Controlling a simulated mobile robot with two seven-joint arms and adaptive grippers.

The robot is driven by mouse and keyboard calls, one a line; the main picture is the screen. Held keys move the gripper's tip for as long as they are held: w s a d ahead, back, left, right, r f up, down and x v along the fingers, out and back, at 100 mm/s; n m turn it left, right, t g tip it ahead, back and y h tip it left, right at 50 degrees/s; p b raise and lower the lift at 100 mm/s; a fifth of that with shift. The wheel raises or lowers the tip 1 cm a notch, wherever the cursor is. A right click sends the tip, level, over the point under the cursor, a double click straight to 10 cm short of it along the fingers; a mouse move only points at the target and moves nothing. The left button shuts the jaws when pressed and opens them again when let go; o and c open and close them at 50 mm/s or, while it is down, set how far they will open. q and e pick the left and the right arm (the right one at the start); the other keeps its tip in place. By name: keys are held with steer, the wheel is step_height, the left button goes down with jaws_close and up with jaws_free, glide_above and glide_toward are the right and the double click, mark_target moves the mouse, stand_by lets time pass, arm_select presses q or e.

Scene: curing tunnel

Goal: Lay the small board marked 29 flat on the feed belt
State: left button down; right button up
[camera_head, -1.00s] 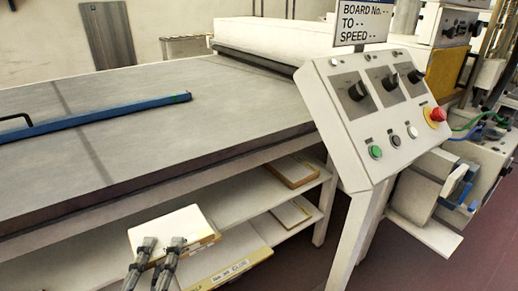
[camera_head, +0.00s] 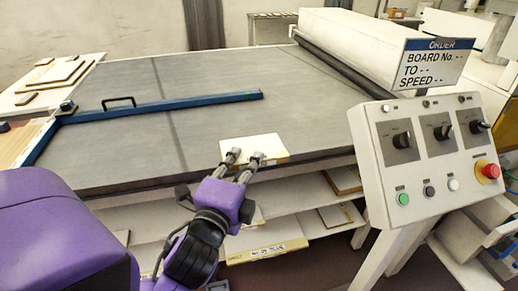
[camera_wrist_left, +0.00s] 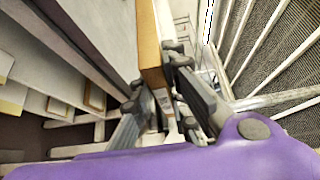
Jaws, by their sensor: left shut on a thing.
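My left gripper (camera_head: 246,155) is shut on a small board (camera_head: 252,147) with a pale top face, held by its near edge. In the head view the board looks roughly level and overlaps the front edge of the grey feed belt (camera_head: 220,108). In the left wrist view the board's tan edge (camera_wrist_left: 151,50) shows between the fingers (camera_wrist_left: 158,98), beside the belt's side. I cannot tell whether it touches the belt. No number is readable on it. My right gripper is not in view.
A blue bar (camera_head: 165,107) with a black handle lies across the belt. The belt around it is clear. Shelves below hold boards, one with a yellow labelled edge (camera_head: 265,252). A control panel (camera_head: 425,150) and order sign (camera_head: 432,66) stand at the right.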

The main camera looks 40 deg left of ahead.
mark_target(252, 152)
arm_select(q)
steer(key=w+a+f, duration=0.3)
steer(key=w+f, duration=0.3)
steer(key=w+a+f+b, duration=0.1)
steer(key=w+a+f, duration=0.1)
steer(key=w+f, duration=0.4)
steer(key=shift+w+a+f, duration=0.3)
steer(key=shift+w+a, duration=0.05)
steer(key=shift+a, duration=0.05)
steer(key=shift+f, duration=0.15)
steer(key=c, duration=2.2)
jaws_free()
steer(key=shift+f, duration=0.1)
steer(key=o, duration=0.5)
steer(key=shift+c, duration=0.2)
